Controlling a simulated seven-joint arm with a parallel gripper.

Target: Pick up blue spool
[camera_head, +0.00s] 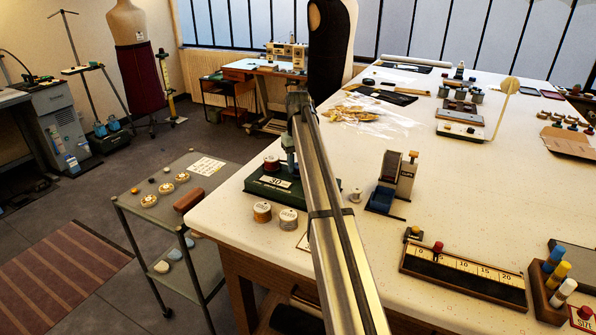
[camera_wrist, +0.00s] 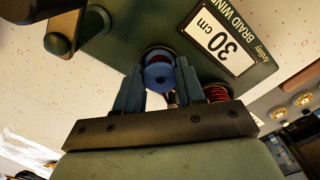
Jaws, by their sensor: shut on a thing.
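The blue spool (camera_wrist: 160,78) shows in the wrist view, end-on, with a dark hole in its middle. My gripper (camera_wrist: 158,66) is shut on it, with one blue-grey finger on each side. The spool is over or at the edge of the green base of the braid winder (camera_wrist: 120,48), which has a white "30 cm" label (camera_wrist: 213,40); I cannot tell whether it touches the base. In the head view the winder's base (camera_head: 262,187) stands near the table's left edge, and my arm hides the blue spool.
A red spool (camera_wrist: 217,93) is close beside my right finger in the wrist view. The table's middle (camera_head: 440,180) is fairly clear.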

